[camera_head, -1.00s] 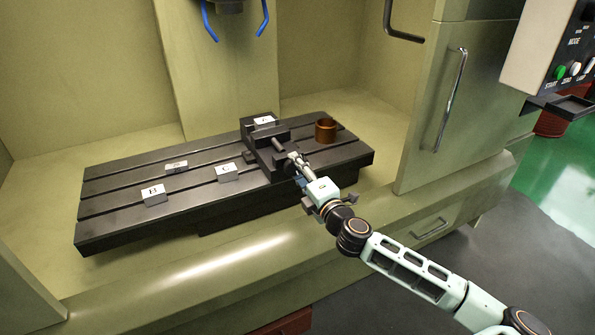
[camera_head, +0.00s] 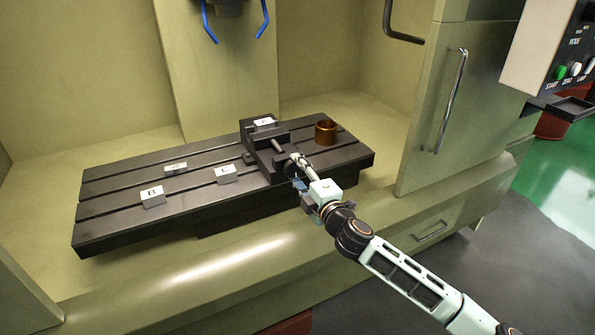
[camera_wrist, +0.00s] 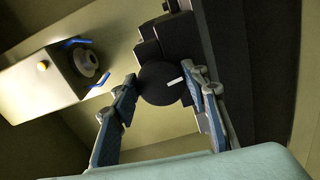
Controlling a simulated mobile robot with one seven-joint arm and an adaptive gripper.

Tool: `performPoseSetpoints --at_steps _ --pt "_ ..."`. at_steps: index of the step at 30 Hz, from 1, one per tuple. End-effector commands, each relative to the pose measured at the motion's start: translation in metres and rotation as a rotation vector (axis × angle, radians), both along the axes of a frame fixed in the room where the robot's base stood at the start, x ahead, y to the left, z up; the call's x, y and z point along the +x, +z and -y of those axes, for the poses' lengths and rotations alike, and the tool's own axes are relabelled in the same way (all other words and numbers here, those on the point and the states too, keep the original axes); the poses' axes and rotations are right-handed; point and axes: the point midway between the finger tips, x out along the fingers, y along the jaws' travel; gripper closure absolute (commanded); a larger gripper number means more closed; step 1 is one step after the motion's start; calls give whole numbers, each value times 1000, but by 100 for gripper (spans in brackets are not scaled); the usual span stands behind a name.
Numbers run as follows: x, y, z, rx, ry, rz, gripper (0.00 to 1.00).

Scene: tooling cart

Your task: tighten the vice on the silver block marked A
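The dark vice (camera_head: 256,160) stands on the slotted machine table. A silver block (camera_head: 264,122) with a white label sits in it at the back; its letter is too small to read surely. My gripper (camera_head: 297,183) is at the front end of the vice. The jaw contact with the block is not clear.
Blocks B (camera_head: 152,197) and C (camera_head: 226,174) and another labelled block (camera_head: 176,168) lie on the table (camera_head: 110,222) left of the vice. A copper-coloured ring (camera_head: 325,133) stands to the right.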

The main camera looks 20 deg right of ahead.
Motion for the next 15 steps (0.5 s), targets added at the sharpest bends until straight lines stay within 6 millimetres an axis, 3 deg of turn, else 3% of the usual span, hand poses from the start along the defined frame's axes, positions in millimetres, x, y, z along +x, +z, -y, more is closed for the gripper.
performPoseSetpoints --at_steps 4,15 --pt "0 1 -1 -1 3 2 42" --pt "-3 0 0 -1 0 0 41"
